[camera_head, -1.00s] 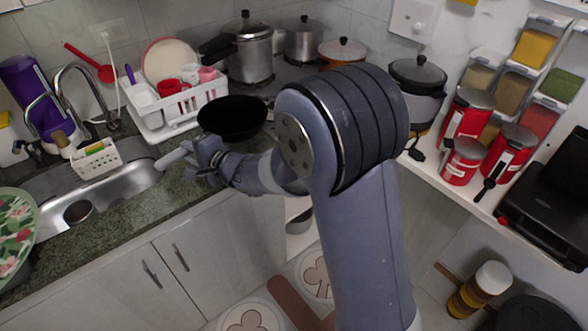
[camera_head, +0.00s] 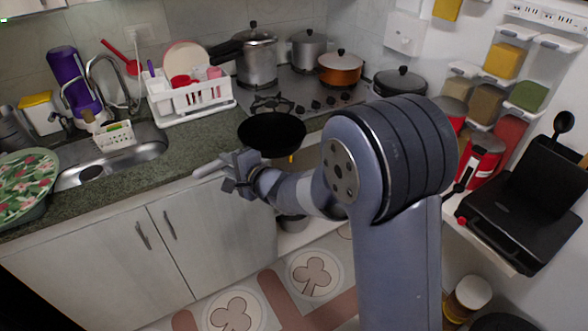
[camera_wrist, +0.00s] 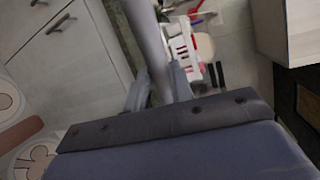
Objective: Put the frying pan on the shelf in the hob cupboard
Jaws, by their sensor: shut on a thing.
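The black frying pan (camera_head: 272,132) is held in the air in front of the hob (camera_head: 310,95), near the counter edge. My gripper (camera_head: 238,168) is shut on its grey handle, whose end sticks out to the left. In the wrist view the handle (camera_wrist: 150,45) passes between the two fingers of my gripper (camera_wrist: 160,85); the pan's body is not seen there. The open cupboard under the hob shows a white shelf (camera_head: 298,242) with a metal pot (camera_head: 292,226) on it. My arm hides the right part of the opening.
A white dish rack (camera_head: 190,97) and the sink (camera_head: 115,165) are on the counter to the left. An orange pot (camera_head: 340,68) and steel pots stand at the hob's back. Closed cupboard doors (camera_head: 155,235) are left of the opening. The patterned floor in front looks clear.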

